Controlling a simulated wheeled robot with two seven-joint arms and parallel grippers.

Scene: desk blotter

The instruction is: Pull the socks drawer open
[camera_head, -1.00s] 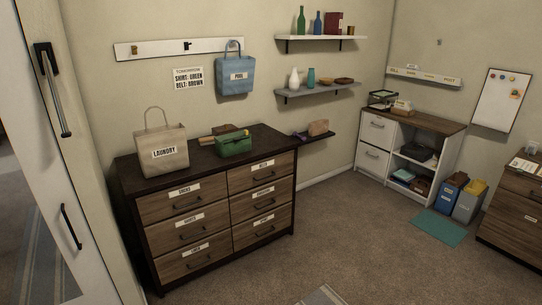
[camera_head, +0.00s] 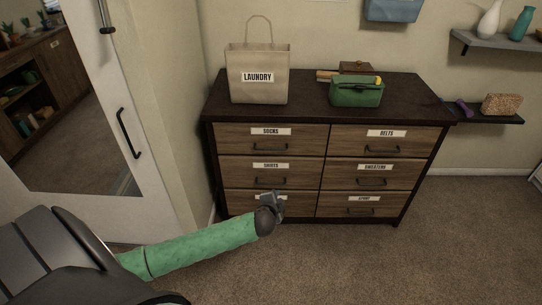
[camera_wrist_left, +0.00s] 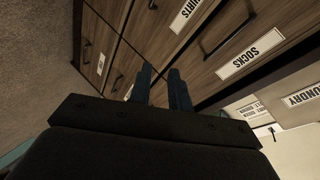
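The socks drawer (camera_head: 235,140) is the top left drawer of a wood-fronted dresser and sits flush, closed. Its white SOCKS label (camera_head: 270,131) is above a dark bar handle (camera_head: 270,150). In the left wrist view the SOCKS label (camera_wrist_left: 250,55) and the handle (camera_wrist_left: 228,38) show at the upper right. My left gripper (camera_head: 272,203) is in front of the bottom left drawer, below the socks handle and apart from it. In the wrist view its two fingers (camera_wrist_left: 163,86) stand apart with nothing between them. My right gripper is not in view.
A white door (camera_head: 150,200) with a dark handle is at the left. Carpet in front of the dresser (camera_head: 400,265) is clear.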

